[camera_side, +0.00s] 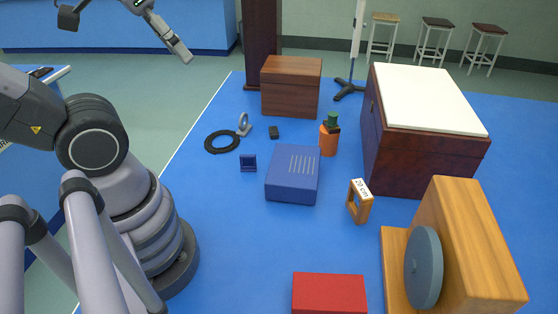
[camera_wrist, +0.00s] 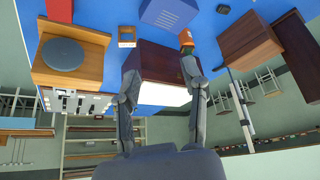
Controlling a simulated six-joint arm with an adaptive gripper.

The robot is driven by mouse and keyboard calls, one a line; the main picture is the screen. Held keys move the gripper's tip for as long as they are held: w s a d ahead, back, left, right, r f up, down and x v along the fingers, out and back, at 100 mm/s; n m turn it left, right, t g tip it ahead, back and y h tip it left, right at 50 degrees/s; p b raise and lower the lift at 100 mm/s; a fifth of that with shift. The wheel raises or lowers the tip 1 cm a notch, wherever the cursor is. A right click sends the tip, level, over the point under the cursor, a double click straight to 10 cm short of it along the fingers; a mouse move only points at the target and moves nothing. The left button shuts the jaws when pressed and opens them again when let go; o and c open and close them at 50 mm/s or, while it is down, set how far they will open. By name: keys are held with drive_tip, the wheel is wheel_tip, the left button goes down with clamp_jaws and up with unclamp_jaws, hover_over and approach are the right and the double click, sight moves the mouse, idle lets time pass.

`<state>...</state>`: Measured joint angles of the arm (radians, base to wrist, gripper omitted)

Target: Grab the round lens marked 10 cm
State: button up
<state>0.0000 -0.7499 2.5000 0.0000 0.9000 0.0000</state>
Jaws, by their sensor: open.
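A small grey round ring on a stand (camera_side: 244,124), which looks like a round lens, stands upright near the back left of the blue table in the side view. No marking on it is legible, and I cannot make it out in the wrist view. A square wooden frame (camera_side: 360,201) with a white label reading "20 cm" stands further right; it also shows in the wrist view (camera_wrist: 127,36). My gripper (camera_side: 127,38) is high at the top left of the side view, well above and left of the ring. In the wrist view its fingers (camera_wrist: 159,68) are apart and empty.
Near the ring are a flat black ring (camera_side: 222,141), a small black block (camera_side: 273,132) and a small blue holder (camera_side: 248,162). A blue box (camera_side: 293,174), orange bottle (camera_side: 328,140), brown boxes (camera_side: 291,87) (camera_side: 425,150), red box (camera_side: 329,293) and wooden device (camera_side: 470,245) stand around.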

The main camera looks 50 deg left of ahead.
drive_tip(key=w+a+f+n+t+y, duration=0.1)
drive_tip(key=w+a+f, duration=0.2)
drive_tip(key=w, duration=0.4)
drive_tip(key=w+a+f+n+t, duration=0.1)
drive_tip(key=w+a+f, duration=0.15)
drive_tip(key=w, duration=0.55)
drive_tip(key=n+t+y, duration=0.3)
drive_tip(key=n+y, duration=0.2)
drive_tip(key=y, duration=0.2)
hover_over(240, 125)
drive_tip(key=s+d, duration=0.4)
drive_tip(key=s, duration=0.2)
wheel_tip(240, 125, down, 26)
drive_tip(key=x, duration=0.7)
drive_tip(key=shift+w+a, duration=0.1)
drive_tip(key=shift+w, duration=0.3)
drive_tip(key=shift+f+x, duration=0.1)
drive_tip(key=shift+x, duration=1.2)
drive_tip(key=shift+f+x, duration=0.15)
drive_tip(key=shift+x, duration=1.2)
drive_tip(key=shift+s, duration=0.1)
clamp_jaws()
